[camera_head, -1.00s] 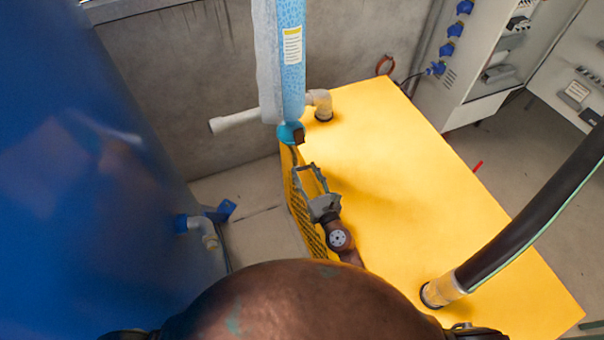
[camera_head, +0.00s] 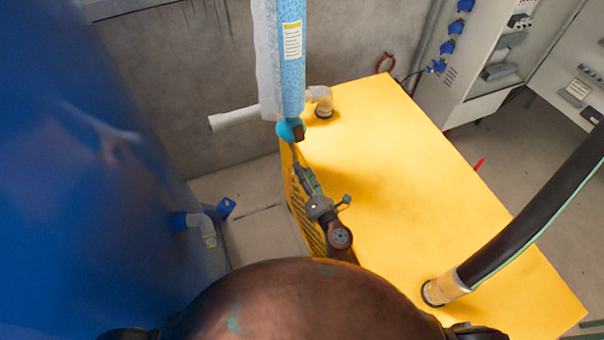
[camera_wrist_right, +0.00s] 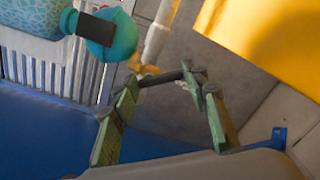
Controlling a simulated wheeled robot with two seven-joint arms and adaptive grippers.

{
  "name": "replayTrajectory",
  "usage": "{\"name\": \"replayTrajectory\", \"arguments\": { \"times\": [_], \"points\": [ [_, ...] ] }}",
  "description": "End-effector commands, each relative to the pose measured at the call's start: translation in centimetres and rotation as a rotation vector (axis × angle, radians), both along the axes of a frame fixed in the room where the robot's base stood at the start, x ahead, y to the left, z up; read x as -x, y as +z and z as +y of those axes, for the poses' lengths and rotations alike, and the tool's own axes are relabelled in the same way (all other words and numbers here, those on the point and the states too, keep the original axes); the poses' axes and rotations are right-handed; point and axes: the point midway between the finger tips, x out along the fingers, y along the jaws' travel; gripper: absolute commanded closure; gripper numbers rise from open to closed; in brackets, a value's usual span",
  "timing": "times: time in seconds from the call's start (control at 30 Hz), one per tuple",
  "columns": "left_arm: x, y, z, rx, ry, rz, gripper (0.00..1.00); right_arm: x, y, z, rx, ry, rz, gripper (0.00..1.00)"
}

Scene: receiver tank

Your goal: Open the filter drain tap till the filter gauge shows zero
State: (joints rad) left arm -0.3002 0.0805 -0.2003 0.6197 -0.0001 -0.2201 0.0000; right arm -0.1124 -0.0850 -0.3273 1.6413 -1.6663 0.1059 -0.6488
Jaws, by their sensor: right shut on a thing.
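The filter is a pale blue upright cylinder (camera_head: 291,60) with a teal cap (camera_head: 288,129) at its lower end. A dark block sits on the cap; the teal end with its dark block also shows in the right wrist view (camera_wrist_right: 104,38). My right gripper (camera_head: 297,166) is just below the cap, seen nearly edge-on. I cannot make out a gauge reading. My left gripper is out of view.
A white pipe (camera_head: 235,119) runs behind the filter.

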Motion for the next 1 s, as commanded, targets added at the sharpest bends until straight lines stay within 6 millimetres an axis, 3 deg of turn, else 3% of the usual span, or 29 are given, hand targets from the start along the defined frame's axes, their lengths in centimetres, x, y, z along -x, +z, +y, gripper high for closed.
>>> {"name": "replayTrajectory", "arguments": {
  "times": [0.4, 1.0],
  "points": [
    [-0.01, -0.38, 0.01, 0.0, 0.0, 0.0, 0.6, 0.07, -0.16, 0.28, -0.194, -0.001, 0.08, 0.83],
    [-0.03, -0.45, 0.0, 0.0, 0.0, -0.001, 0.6, 0.2, -0.72, 0.32, -0.225, -0.003, 0.102, 0.83]
  ]
}}
